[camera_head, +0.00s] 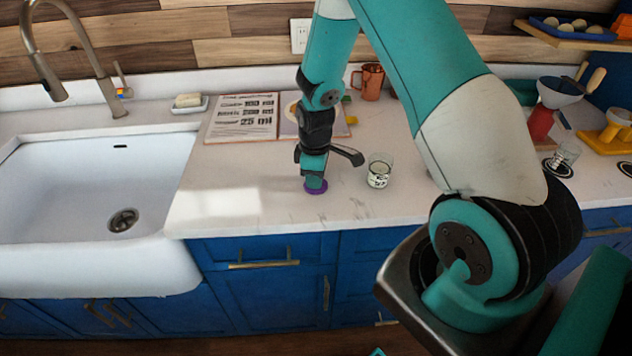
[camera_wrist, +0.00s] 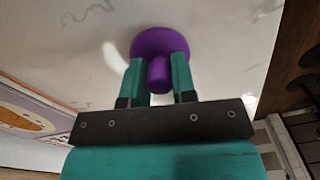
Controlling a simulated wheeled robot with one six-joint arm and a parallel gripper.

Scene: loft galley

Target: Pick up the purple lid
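The purple lid (camera_head: 316,188) is at the front part of the white counter. In the wrist view the lid (camera_wrist: 160,40) shows as a round disc with a knob pointing toward the camera. My gripper (camera_head: 314,180) reaches down over the lid from above. In the wrist view my gripper's two teal fingers (camera_wrist: 158,62) stand on either side of the knob, very close to it. I cannot tell whether they press on it. The lid appears to be at counter level; any gap under it is hidden.
A clear glass with a printed label (camera_head: 379,171) stands close to the right of my gripper. A recipe sheet (camera_head: 243,118) lies behind to the left, and a copper mug (camera_head: 370,82) stands at the back. The sink (camera_head: 90,190) is at left. Counter left of the lid is clear.

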